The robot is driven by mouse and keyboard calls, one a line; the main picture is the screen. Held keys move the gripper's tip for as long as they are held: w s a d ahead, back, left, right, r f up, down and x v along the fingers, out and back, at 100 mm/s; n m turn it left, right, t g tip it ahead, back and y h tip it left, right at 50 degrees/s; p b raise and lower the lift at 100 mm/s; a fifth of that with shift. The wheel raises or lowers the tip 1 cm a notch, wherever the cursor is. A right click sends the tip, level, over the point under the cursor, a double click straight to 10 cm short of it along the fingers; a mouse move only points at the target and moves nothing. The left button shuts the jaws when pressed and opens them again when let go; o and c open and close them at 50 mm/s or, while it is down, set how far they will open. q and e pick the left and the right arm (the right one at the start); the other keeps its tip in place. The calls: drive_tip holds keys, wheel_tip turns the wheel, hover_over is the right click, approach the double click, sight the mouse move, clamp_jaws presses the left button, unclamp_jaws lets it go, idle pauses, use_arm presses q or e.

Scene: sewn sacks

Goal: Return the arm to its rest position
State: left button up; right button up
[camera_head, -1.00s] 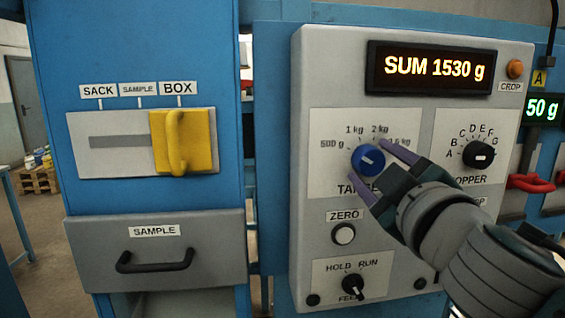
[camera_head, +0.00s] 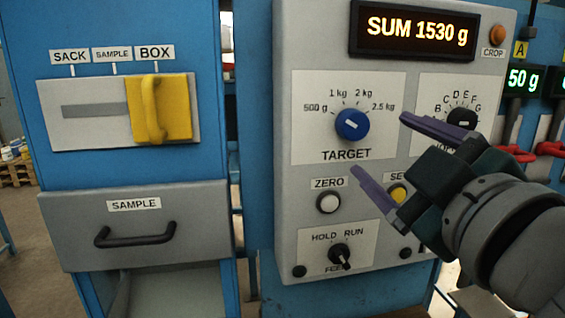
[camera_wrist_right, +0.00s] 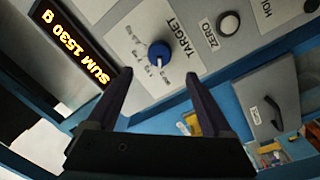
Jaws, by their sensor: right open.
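My right gripper (camera_head: 378,150) is open and empty, in front of the right half of the grey control panel (camera_head: 284,190). Its two purple fingers point left and stand clear of the blue TARGET knob (camera_head: 352,124). The knob's white mark points to the upper left or lower right; I cannot tell which end is the pointer. In the right wrist view the gripper (camera_wrist_right: 162,98) has its fingers wide apart, with the TARGET knob (camera_wrist_right: 159,53) beyond them and nothing held. The gripper and arm partly cover the hopper dial (camera_head: 462,122) and a yellow button (camera_head: 398,193). My left gripper is out of view.
The display (camera_head: 418,28) reads SUM 1530 g. The white ZERO button (camera_head: 328,203) and HOLD/RUN knob (camera_head: 340,255) sit below TARGET. At left are a yellow slider (camera_head: 160,108) at BOX and a closed SAMPLE drawer (camera_head: 75,225). Red handles (camera_head: 517,154) stand at right.

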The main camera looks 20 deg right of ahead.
drive_tip(key=shift+s+a, duration=0.15)
drive_tip(key=shift+s, duration=0.45)
drive_tip(key=s+d+f+m+g, duration=0.1)
drive_tip(key=s+f+m+g, duration=0.35)
drive_tip(key=f, duration=0.45)
drive_tip(key=s+a+f+g+y, duration=0.5)
drive_tip(key=s+a+f+g, duration=0.1)
drive_tip(key=s+f+g, duration=0.35)
drive_tip(key=w+p+v, duration=0.2)
drive_tip(key=p+v, duration=0.9)
drive_tip(key=w+a+r+p+v, duration=0.1)
drive_tip(key=p+v, duration=0.9)
drive_tip(key=p, duration=0.1)
drive_tip(key=shift+w+a+r+y+p, duration=0.2)
drive_tip(key=shift+w+r+y+p, duration=0.1)
drive_tip(key=shift+r+p, duration=0.15)
